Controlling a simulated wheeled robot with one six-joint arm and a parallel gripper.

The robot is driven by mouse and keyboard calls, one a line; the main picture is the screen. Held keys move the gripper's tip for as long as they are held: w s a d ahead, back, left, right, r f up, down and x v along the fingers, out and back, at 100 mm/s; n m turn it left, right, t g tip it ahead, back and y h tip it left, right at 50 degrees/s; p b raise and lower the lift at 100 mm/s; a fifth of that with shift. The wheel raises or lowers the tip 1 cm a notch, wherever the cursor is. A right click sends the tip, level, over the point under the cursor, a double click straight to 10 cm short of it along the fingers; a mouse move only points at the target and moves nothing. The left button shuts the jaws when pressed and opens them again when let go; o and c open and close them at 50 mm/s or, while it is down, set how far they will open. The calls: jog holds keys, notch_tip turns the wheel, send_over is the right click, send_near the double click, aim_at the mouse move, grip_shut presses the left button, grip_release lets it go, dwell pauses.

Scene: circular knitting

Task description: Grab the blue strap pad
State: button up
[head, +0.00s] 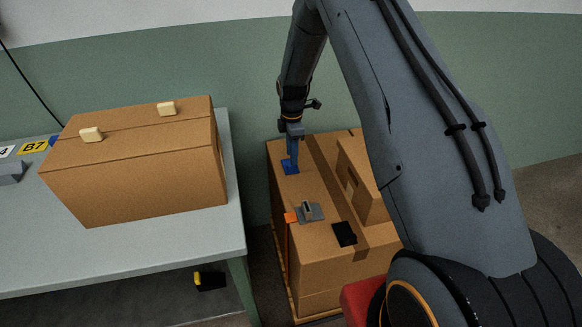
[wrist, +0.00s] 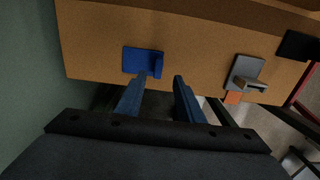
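The blue strap pad (head: 290,167) lies flat on top of a cardboard carton (head: 330,245), near its far left corner. In the wrist view the pad (wrist: 141,60) shows a raised blue tab at its right side. My gripper (head: 292,155) is right over the pad in the head view and partly hides it. In the wrist view my gripper (wrist: 164,77) has its two fingers apart, with the left fingertip close to the tab and the right one off to its right. Nothing is held. I cannot tell whether a finger touches the pad.
A grey pad with a clip (head: 309,211), an orange tag (head: 290,217) and a black pad (head: 344,234) are on the same carton. An upright cardboard piece (head: 361,185) stands at its right. A closed box (head: 140,175) sits on the table (head: 236,215) at left.

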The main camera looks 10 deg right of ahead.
aim_at(289, 170)
jog(key=shift+w+d+f+p, duration=0.15)
jog(key=shift+f+p, duration=0.95)
jog(key=shift+f, duration=1.5)
grip_shut()
